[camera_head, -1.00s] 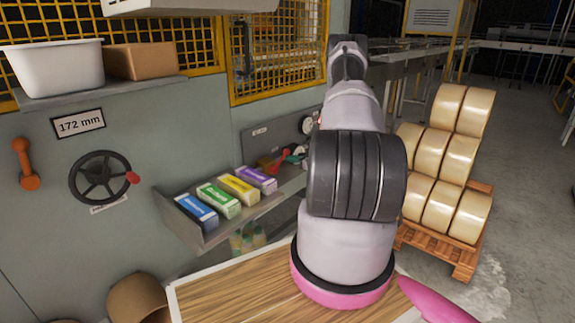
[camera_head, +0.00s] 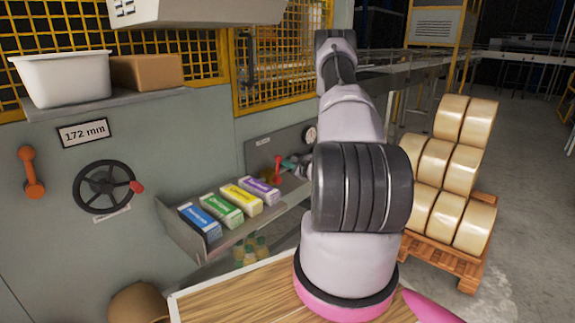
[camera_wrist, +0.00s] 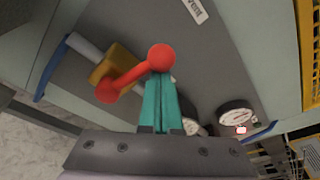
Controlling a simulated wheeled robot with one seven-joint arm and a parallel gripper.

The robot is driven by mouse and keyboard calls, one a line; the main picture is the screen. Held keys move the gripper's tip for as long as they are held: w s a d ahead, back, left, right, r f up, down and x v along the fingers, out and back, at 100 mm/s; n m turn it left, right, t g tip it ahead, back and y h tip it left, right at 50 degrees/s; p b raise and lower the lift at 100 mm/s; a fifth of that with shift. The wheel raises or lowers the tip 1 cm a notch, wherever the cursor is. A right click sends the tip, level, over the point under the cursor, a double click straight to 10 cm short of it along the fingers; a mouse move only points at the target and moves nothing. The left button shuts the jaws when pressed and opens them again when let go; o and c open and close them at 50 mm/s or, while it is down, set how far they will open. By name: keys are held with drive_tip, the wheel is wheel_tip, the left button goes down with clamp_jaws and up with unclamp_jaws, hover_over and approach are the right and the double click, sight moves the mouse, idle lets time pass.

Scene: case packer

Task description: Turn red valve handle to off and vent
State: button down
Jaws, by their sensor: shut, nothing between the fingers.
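The red valve handle (camera_head: 278,167) stands roughly upright on the grey panel beyond the shelf in the head view. In the wrist view the red handle (camera_wrist: 133,76) is a bar with a round knob at each end, lying slantwise across a brass valve body (camera_wrist: 112,64). My gripper (camera_wrist: 160,80) has its teal fingers shut together, with nothing between them. Their tips are at the handle's right-hand knob; I cannot tell whether they touch it. In the head view the teal fingers (camera_head: 290,163) show just right of the handle. A label reading "VENT" (camera_wrist: 195,10) is on the panel.
A gauge (camera_wrist: 236,116) sits on the panel right of the fingers. A shelf (camera_head: 225,238) with several coloured boxes stands in front of the panel. A handwheel (camera_head: 107,187) is on the wall at left. A pallet (camera_head: 440,258) of rolls stands at right.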

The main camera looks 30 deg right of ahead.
drive_tip(key=shift+s+a+r, duration=0.1)
drive_tip(key=shift+s+a, duration=0.05)
drive_tip(key=shift+a, duration=0.25)
idle(0.5)
